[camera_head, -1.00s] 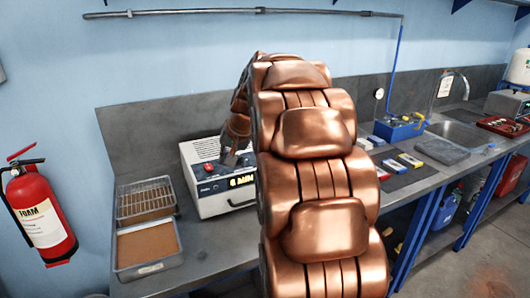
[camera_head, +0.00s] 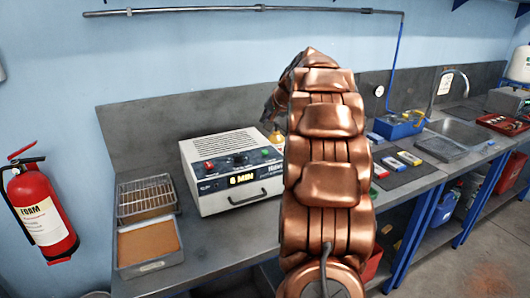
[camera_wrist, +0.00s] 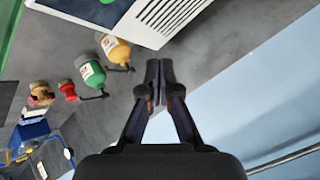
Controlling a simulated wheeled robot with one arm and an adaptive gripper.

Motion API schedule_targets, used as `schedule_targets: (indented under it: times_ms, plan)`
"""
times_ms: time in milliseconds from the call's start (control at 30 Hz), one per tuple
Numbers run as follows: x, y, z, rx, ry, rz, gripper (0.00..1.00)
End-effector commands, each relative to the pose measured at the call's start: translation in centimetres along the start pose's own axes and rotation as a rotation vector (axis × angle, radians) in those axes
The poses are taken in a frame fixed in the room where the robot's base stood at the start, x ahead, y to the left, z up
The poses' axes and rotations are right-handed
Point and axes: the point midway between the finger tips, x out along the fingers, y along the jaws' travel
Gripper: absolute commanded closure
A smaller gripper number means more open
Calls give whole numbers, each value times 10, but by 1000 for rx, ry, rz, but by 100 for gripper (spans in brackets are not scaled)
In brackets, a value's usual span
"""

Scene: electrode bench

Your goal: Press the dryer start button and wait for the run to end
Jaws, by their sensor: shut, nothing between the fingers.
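The dryer (camera_head: 221,195) is a white box on the bench with a dark control panel, a red button (camera_head: 209,166), a knob, a green control (camera_head: 265,151) and a drawer handle. Its display (camera_head: 241,179) is lit and shows a number of minutes, 6 or 8, with "MIN". My gripper (camera_head: 270,108) is partly hidden by my arm, above and behind the dryer's right side. In the wrist view my gripper (camera_wrist: 156,82) is shut and empty, apart from the dryer's vented white casing (camera_wrist: 172,12).
A wire rack (camera_head: 146,197) and a brown-filled tray (camera_head: 148,245) stand left of the dryer. A green bottle (camera_wrist: 90,73) and a yellow bottle (camera_wrist: 117,51) stand near the casing. A fire extinguisher (camera_head: 40,212) hangs at far left. A blue box (camera_head: 398,128) stands toward the sink.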

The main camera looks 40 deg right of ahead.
Motion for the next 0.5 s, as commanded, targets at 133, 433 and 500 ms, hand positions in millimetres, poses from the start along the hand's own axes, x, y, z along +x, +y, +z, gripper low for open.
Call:
schedule_targets:
  times_ms: [133, 433, 500]
  plan:
    - [5, 4, 4, 0, -1, 0, 100]
    - [25, 19, 18, 0, 1, 1, 100]
    - [31, 23, 22, 0, 2, 1, 100]
